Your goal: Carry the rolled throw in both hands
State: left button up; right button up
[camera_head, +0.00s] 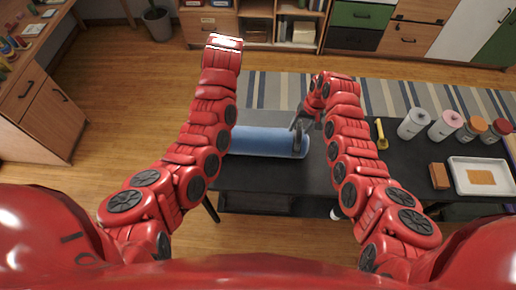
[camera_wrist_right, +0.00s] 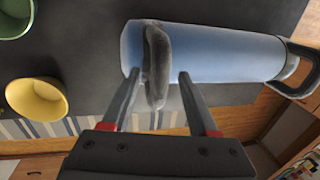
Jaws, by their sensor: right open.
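The blue rolled throw (camera_head: 262,141) lies across the black table between my arms; my left arm covers its left end. A grey loop handle (camera_head: 297,140) stands near its right end. In the right wrist view the throw (camera_wrist_right: 210,52) shows this grey handle (camera_wrist_right: 156,65) and a second dark loop (camera_wrist_right: 300,75) at the other end. My right gripper (camera_head: 300,118) is open at the grey handle. In the right wrist view its fingers (camera_wrist_right: 157,77) stand on either side of the handle, not closed on it. My left arm reaches forward; its gripper is hidden.
The black table (camera_head: 265,178) also holds a yellow object (camera_head: 381,134), several jars (camera_head: 446,125), a brown block (camera_head: 439,176) and a white tray (camera_head: 455,188) on the right. Yellow (camera_wrist_right: 38,98) and green (camera_wrist_right: 14,18) bowls show in the wrist view. A striped rug (camera_head: 275,87) lies beyond.

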notch_tip(320, 180, up, 10)
jog(key=d, duration=0.2)
jog(key=shift+r, duration=0.25)
dwell(0.3)
